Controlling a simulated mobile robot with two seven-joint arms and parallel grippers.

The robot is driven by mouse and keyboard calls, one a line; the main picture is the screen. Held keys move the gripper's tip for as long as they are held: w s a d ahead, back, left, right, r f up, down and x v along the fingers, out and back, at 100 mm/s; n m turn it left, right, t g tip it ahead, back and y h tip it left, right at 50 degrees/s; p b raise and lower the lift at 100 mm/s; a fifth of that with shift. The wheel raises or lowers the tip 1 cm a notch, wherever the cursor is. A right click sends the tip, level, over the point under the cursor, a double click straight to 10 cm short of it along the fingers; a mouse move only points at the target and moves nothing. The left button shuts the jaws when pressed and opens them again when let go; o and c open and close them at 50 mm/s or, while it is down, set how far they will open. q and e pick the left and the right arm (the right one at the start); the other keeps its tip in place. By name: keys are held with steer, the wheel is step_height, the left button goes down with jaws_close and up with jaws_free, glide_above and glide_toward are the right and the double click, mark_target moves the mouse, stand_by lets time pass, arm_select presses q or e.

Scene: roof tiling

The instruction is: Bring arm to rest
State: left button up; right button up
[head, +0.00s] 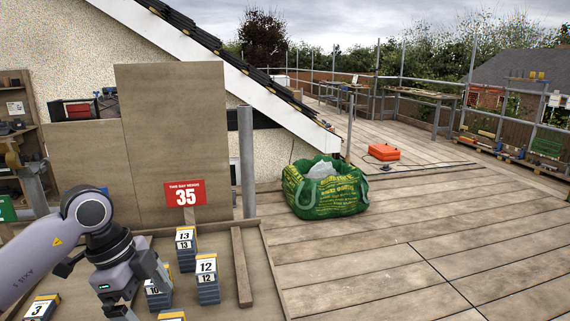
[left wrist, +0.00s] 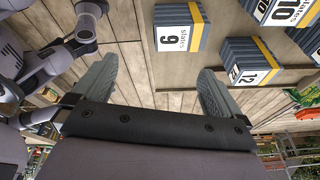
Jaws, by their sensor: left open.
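My left arm comes in from the left in the head view, over the low stand at the left, and its wrist hides part of the slate stacks. In the left wrist view my left gripper (left wrist: 158,90) is open, with its two grey fingers wide apart and nothing between them. A stack of slates marked 9 (left wrist: 180,36) lies beyond and between the fingers in that picture, apart from them. A stack marked 12 (left wrist: 248,66) and one marked 10 (left wrist: 285,12) are to its right. My right gripper is not in view.
A green bag (head: 325,190) sits on the deck (head: 430,230), which is clear at the right.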

arm_select(q)
steer(key=s+d+r+m+h, duration=0.25)
steer(key=d+m+h, duration=0.25)
steer(key=d+h, duration=0.8)
steer(key=d+r+n+t+h, duration=0.35)
steer(key=d+r+t, duration=0.2)
steer(key=r, duration=0.25)
steer(key=w+a+n+t+y, duration=0.3)
steer(key=a+n+t+y, duration=0.6)
steer(key=n+t, duration=0.4)
steer(key=s+a+f+n+g+y, duration=0.3)
steer(key=a+f+n+y, duration=0.5)
steer(key=f+y, duration=0.4)
steer(key=s+a+f+m+g+h, duration=0.25)
steer(key=s+f+g, duration=0.95)
steer(key=s+f, duration=0.7)
steer(key=w+d+f+m+t+h+p, duration=0.1)
steer(key=w+d+f+t+p, duration=0.1)
steer(key=t, duration=0.4)
steer(key=shift+w+d+f+p, duration=0.35)
steer(key=shift+w+d+f, duration=0.35)
steer(key=shift+w+f, duration=0.55)
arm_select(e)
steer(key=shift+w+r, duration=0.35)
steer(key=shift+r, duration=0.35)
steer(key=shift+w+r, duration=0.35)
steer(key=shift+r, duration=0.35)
